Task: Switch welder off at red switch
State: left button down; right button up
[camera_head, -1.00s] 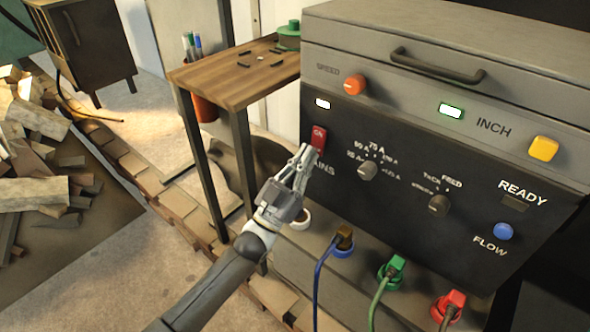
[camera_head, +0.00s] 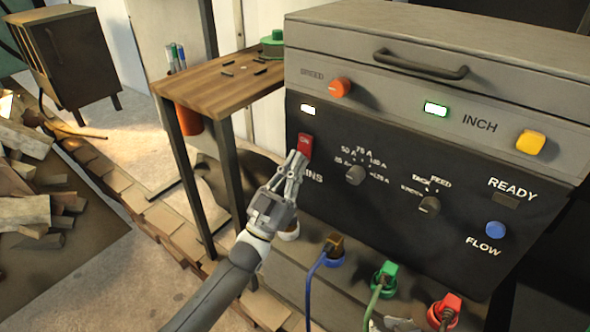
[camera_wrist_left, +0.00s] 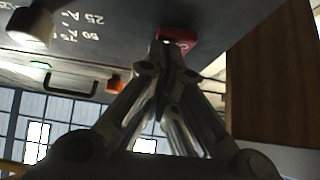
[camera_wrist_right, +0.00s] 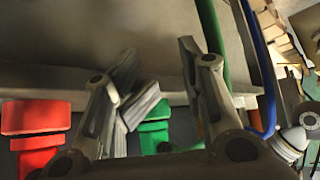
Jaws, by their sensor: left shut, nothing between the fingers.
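The red switch (camera_head: 305,143) sits on the welder's dark front panel (camera_head: 400,225), above the partly covered word ending "INS". It also shows in the left wrist view (camera_wrist_left: 178,38). My left gripper (camera_head: 298,160) is shut and empty, with its fingertips at the switch's lower edge. In the left wrist view its tips (camera_wrist_left: 165,48) overlap the switch; whether they touch it I cannot tell. My right gripper (camera_wrist_right: 160,58) is open and empty in the right wrist view, near the green plug (camera_wrist_right: 153,128) and red plug (camera_wrist_right: 35,125).
A white lamp (camera_head: 308,109) and a green-rimmed lamp (camera_head: 436,110) are lit. An orange knob (camera_head: 340,88), yellow button (camera_head: 530,142) and blue button (camera_head: 495,229) share the welder's front. Cables leave the plugs below. A wooden table (camera_head: 215,88) stands close on the left.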

pick_arm(q)
jog(key=shift+w+f+b, duration=0.25)
jog(key=shift+f+b, duration=0.05)
jog(key=shift+b, duration=0.35)
pick_arm(e)
jog(key=w+r+t, duration=0.1)
jog(key=w+a+r+t, duration=0.1)
jog(key=w+r, duration=0.1)
jog(key=w+r+t+y, duration=0.1)
jog(key=w, duration=0.1)
jog(key=shift+w+a+r+t, duration=0.2)
jog(key=shift+a+t, duration=0.1)
jog(key=shift+t, duration=0.1)
pick_arm(q)
jog(key=shift+r, duration=0.1)
pick_arm(e)
jog(key=shift+r, duration=0.15)
jog(key=shift+s, duration=0.2)
pick_arm(q)
jog(key=v, duration=0.8)
jog(key=shift+d, duration=0.1)
